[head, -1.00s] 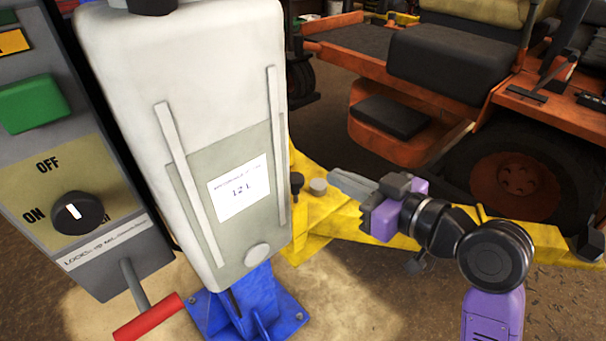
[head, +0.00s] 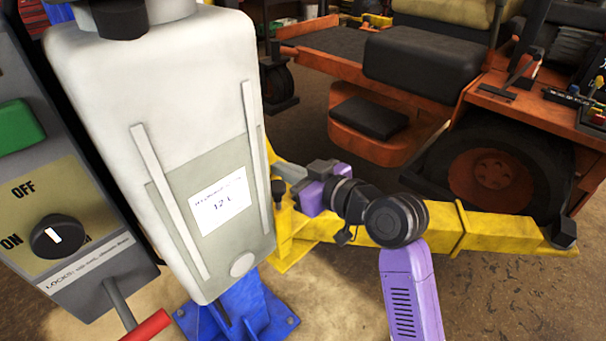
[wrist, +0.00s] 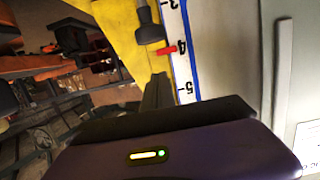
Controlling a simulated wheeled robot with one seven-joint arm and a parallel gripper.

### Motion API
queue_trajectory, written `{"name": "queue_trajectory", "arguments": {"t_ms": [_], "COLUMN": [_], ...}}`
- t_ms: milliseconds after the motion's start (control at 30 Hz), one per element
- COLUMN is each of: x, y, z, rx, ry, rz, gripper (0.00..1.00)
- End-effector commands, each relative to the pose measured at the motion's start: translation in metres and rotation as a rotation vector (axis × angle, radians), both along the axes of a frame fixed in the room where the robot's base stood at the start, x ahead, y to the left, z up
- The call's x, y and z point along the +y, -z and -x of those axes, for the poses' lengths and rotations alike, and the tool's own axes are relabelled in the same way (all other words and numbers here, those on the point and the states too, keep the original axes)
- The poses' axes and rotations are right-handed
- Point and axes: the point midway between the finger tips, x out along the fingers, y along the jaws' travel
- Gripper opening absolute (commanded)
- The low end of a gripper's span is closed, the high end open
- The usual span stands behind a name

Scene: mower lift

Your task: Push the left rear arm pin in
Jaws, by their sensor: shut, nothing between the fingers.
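The arm pin, a black knob (head: 278,188), stands at the post end of the yellow lift arm (head: 435,231), right of the white-grey column. In the wrist view a dark pin-like knob (wrist: 149,28) lies just beyond my fingertips, apparently the same pin. My gripper (head: 284,170) is shut and empty, its grey fingers close to the pin in the head view. In the wrist view the gripper (wrist: 158,78) points at the knob with a small visible gap. How far the pin is pressed in cannot be told.
The white-grey column (head: 150,90) stands directly left of my gripper, with a control box (head: 75,215) beyond. A ruler scale with a red pointer (wrist: 167,50) runs beside the knob. The orange mower (head: 380,145) stands behind the yellow arm.

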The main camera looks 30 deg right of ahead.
Motion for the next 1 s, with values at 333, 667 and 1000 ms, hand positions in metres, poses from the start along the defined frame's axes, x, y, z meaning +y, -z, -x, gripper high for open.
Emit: {"name": "queue_trajectory", "arguments": {"t_ms": [333, 667, 1000], "x": [0.0, 0.0, -0.001], "y": [0.038, 0.04, 0.069], "z": [0.0, 0.0, 0.0], "rx": [0.001, 0.0, 0.002], "ry": [0.001, 0.001, 0.0], "rz": [0.001, 0.0, 0.001], "gripper": [0.0, 0.0, 0.0]}}
